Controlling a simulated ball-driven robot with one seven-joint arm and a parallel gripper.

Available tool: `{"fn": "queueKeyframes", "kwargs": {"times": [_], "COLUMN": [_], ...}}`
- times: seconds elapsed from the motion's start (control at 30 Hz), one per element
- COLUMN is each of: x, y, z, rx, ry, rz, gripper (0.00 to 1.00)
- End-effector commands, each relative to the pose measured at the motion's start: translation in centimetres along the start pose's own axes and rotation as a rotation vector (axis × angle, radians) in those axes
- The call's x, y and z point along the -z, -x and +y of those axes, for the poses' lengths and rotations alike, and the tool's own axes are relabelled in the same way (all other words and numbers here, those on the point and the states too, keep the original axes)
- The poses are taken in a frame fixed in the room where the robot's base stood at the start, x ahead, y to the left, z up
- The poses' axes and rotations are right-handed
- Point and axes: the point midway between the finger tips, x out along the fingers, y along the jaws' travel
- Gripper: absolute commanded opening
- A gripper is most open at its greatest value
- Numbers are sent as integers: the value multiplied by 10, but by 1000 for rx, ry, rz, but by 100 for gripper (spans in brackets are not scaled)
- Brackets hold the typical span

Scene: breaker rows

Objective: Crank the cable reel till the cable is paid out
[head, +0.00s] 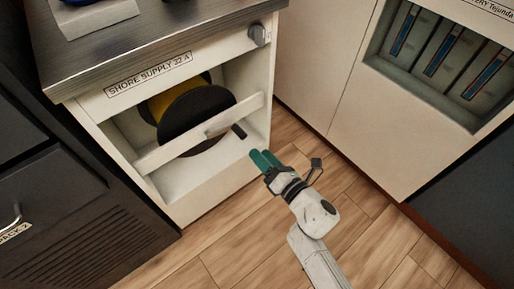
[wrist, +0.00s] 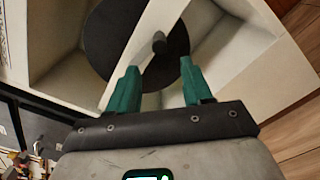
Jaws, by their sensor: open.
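A pale bar crosses the front of the reel. The crank's dark handle (head: 239,131) sticks out at the right of the reel; it also shows in the wrist view (wrist: 159,42). My gripper (head: 262,158) has teal fingers and is just outside the bay, below and right of the handle. In the wrist view the fingers are apart and empty, with the handle ahead of the gap between them.
A grey worktop (head: 150,38) covers the cabinet, with a knob (head: 259,35) at its front right. Dark drawers (head: 50,190) stand at left. A white battery cabinet (head: 345,90) stands at right. The wooden floor (head: 220,245) in front is clear.

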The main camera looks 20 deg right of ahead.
Motion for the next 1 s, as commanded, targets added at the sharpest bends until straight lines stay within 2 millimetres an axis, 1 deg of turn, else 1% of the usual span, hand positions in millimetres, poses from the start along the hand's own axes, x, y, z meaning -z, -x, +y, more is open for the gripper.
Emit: {"fn": "queueKeyframes", "kwargs": {"times": [0.3, 0.37, 0.47, 0.5, 0.6, 0.7, 0.77, 0.87, 1.0], "x": [0, 2, 5, 6, 4, 1, 0, -2, -1], "y": [2, 3, 7, 9, 13, 14, 10, -1, -26], "z": [0, -2, -4, -4, -3, -1, 0, 1, 1], "rx": [0, -1, -4, -5, -5, -3, -3, -3, -4], "ry": [3, 37, 210, 299, 495, 607, 629, 630, 628], "rz": [0, 0, 1, 1, 0, -1, -1, -3, -3], "gripper": [50, 50, 50, 50, 50, 50, 50, 50, 50]}}
